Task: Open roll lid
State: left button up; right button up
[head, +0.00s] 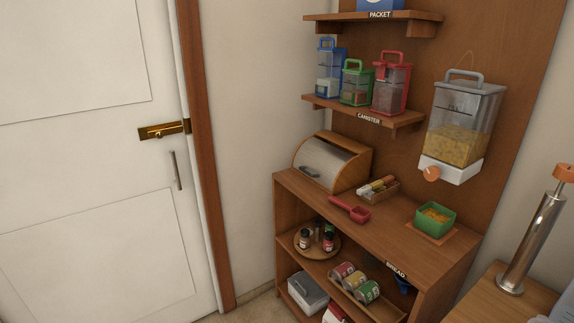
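A wooden bread box with a grey roll lid (322,163) stands at the left end of the brown cabinet's top. The lid is down over the front of the box and looks shut. A dark handle (310,174) sits low on the lid. Neither of my grippers shows in the head view.
A cereal dispenser (462,125) and canisters on a shelf (352,107) are above. A white door (90,200) is left; floor shows little.

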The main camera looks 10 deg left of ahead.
aim_at(319, 160)
jog(key=i+j+z, duration=0.4)
jog(key=j, duration=0.25)
jog(key=i+j+z, duration=0.15)
jog(key=j, duration=0.25)
jog(key=i+j+z, duration=0.2)
jog(key=j, duration=0.2)
